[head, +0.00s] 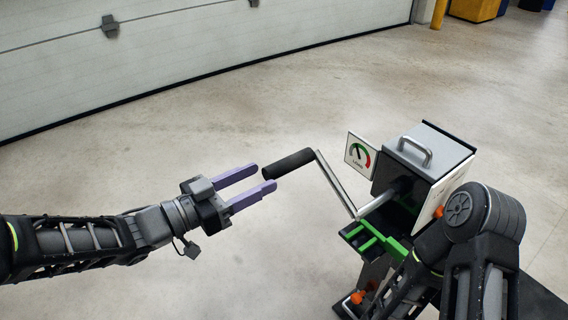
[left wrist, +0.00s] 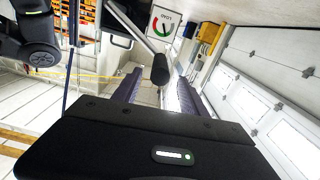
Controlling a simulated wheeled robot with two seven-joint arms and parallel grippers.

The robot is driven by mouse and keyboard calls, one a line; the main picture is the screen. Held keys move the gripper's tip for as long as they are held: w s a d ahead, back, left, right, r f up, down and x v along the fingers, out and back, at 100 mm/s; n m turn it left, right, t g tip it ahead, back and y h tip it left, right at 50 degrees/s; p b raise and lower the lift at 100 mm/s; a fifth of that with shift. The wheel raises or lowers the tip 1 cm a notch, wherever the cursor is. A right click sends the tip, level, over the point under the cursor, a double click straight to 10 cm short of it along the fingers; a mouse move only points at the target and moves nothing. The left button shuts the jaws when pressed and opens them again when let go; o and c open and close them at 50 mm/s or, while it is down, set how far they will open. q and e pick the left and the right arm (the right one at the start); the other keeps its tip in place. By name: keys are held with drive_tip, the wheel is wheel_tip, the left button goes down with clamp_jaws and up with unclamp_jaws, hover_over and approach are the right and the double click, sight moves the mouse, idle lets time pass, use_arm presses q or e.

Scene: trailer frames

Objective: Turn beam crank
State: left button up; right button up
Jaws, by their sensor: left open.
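The crank has a black cylindrical grip (head: 288,163) and a bent metal arm (head: 336,186) that runs to a shaft on a grey box (head: 431,152) with a handle on top. My left gripper (head: 265,178) is open, its two purple fingers pointing at the end of the grip, close to it and empty. In the left wrist view the grip (left wrist: 160,69) shows ahead of the fingers (left wrist: 157,86), between their lines. My right arm covers part of the box at the right; its gripper is not seen.
A gauge plate (head: 360,156) with a green and red dial stands beside the box. A green bracket (head: 372,240) and a stand with orange knobs (head: 357,297) are below it. The floor around my left arm is clear. A white sectional door (head: 180,50) is behind.

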sight(286, 165)
use_arm(q)
drive_tip(key=shift+b+x, duration=0.75)
drive_tip(key=shift+x, duration=3.2)
drive_tip(key=shift+c, duration=0.2)
clamp_jaws()
